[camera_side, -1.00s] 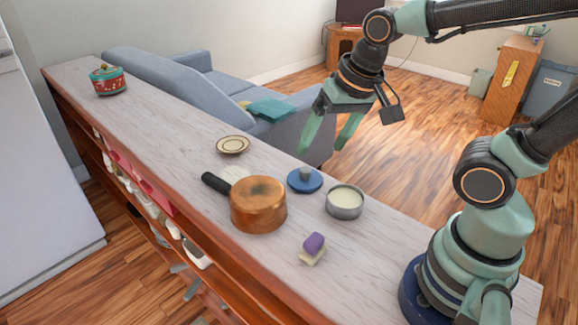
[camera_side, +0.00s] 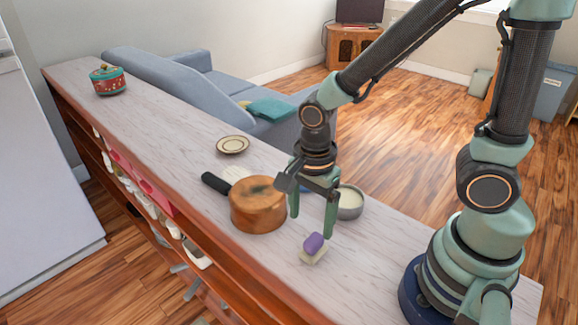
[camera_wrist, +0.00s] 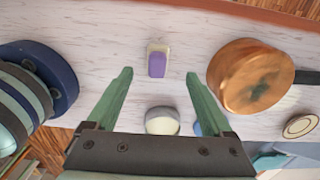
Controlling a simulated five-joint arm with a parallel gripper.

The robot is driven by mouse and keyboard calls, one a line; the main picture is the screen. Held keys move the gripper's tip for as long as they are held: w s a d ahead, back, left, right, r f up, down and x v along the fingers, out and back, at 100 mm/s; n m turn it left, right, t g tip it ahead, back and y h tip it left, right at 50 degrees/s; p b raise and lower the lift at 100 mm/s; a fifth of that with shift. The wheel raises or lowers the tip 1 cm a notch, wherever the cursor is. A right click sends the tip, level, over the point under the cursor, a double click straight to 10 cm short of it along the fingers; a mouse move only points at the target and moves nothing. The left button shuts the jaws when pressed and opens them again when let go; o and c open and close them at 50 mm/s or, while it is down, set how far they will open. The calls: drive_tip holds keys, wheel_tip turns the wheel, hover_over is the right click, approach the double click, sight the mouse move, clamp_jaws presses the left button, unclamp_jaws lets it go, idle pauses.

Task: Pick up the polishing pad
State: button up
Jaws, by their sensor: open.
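A small block with a purple top and a cream base (camera_side: 313,246) lies on the shelf top, right of the copper pan. It looks like the polishing pad, though a blue disc (camera_wrist: 201,129) with a knob is also there, so I cannot be sure. The block (camera_wrist: 157,62) shows in the wrist view, centred between the fingers. My gripper (camera_side: 311,226) is open and empty, its fingers pointing down, above and just behind the block in the side view. The blue disc is mostly hidden behind my gripper.
A copper pan (camera_side: 258,207) with a black handle stands left of my gripper. A round tin of pale cream (camera_side: 349,204) is behind the right finger. A small plate (camera_side: 232,145) and a red-and-teal pot (camera_side: 108,80) lie farther left. The shelf top's front edge is near the block.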

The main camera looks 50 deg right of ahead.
sight(315, 239)
wheel_tip(315, 239, down, 4)
drive_tip(key=shift+r, duration=0.2)
drive_tip(key=f, duration=0.2)
drive_tip(key=d+f, duration=0.1)
drive_tip(key=f, duration=0.1)
drive_tip(key=shift+s, duration=0.25)
drive_tip(key=shift+w+f, duration=0.1)
drive_tip(key=shift+f, duration=0.55)
clamp_jaws()
drive_tip(key=shift+r, duration=0.15)
wheel_tip(315, 239, up, 20)
